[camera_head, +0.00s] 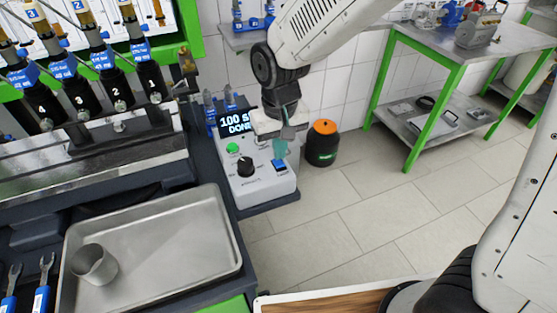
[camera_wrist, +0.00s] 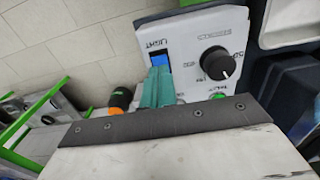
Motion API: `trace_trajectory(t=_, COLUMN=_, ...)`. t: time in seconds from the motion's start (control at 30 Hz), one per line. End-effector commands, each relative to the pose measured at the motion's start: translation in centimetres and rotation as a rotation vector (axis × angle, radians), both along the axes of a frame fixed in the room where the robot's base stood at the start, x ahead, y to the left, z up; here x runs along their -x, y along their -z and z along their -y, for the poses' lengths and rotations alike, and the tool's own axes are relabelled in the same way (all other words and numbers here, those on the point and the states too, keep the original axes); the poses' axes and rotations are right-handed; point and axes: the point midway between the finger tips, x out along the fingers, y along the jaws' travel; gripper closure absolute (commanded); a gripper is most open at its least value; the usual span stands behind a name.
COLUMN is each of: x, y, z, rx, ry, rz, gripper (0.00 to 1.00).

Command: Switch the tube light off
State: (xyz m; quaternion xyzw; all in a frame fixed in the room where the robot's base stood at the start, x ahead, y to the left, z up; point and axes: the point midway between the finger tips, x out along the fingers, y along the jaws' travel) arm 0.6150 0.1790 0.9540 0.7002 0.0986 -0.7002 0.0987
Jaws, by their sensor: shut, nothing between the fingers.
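The grey control box (camera_head: 262,188) stands at the right edge of the bench, its display reading "100 S… DONE". A blue rocker switch (camera_head: 280,165) sits on its right side. In the wrist view the blue switch (camera_wrist: 160,60) is beside the label "LIGHT". My gripper (camera_head: 281,151) is shut and empty, its teal fingers just above and behind the switch. In the wrist view my gripper (camera_wrist: 158,80) points at the switch and overlaps its lower part. I cannot tell whether they touch. No tube light is clearly seen.
A black knob (camera_head: 246,166) and a green button (camera_head: 232,148) share the panel. A metal tray (camera_head: 190,265) with a cup (camera_head: 94,265) lies at the front left. Numbered injectors (camera_head: 118,88) stand at upper left. An orange-topped black bin (camera_head: 322,145) is on the floor behind.

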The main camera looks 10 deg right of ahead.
Motion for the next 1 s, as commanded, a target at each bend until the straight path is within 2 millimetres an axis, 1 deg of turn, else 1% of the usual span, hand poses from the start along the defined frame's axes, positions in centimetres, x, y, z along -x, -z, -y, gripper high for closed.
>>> trace_trajectory(t=0.47, x=0.00, y=0.03, z=0.00, rx=0.000, ry=0.000, rz=0.000, gripper=1.00)
trace_trajectory(t=1.0, x=-0.03, y=0.81, z=-0.02, rx=0.000, ry=0.000, rz=0.000, gripper=1.00)
